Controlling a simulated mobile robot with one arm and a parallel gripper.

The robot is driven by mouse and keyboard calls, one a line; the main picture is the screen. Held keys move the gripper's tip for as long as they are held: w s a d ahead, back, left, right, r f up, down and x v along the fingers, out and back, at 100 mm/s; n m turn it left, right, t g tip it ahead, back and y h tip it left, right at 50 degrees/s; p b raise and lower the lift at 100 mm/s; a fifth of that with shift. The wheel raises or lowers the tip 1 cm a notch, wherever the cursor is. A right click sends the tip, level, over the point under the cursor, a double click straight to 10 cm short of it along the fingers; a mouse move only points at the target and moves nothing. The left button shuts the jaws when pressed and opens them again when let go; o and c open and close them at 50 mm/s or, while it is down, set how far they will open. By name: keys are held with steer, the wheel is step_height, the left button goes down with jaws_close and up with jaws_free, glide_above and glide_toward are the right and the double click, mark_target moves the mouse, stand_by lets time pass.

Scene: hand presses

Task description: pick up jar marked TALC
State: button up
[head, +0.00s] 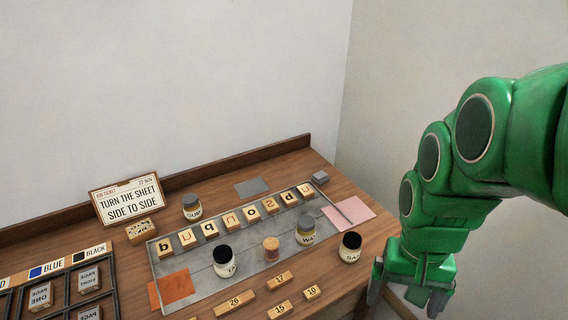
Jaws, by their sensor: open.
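A short clear jar with a black lid (226,264) stands upright on the grey metal plate, left of the middle. Its label shows "TA" and the rest is too small or turned away to read; it is the only jar whose visible letters fit TALC. My gripper (408,292) hangs at the right, beside the table's right edge, fingers downward, open and empty. It is well to the right of the TA jar and touches no jar.
A cork-topped jar (271,249), a grey-lidded jar (306,231) and a black-lidded jar (350,248) stand right of the TA jar. Another jar (192,208) stands behind. Letter blocks (231,222) line the plate (200,273); number blocks (280,279) lie in front.

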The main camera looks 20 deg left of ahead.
steer(key=w+a+f, duration=0.2)
steer(key=w+a, duration=0.6)
steer(key=m+t, duration=0.1)
steer(key=m, duration=0.1)
glide_toward(222, 252)
step_height(222, 252, down, 5)
steer(key=shift+s+d+f, duration=0.1)
steer(key=shift+s, duration=0.05)
steer(key=shift+f, duration=3.95)
steer(key=shift+c, duration=0.4)
steer(key=c, duration=1.2)
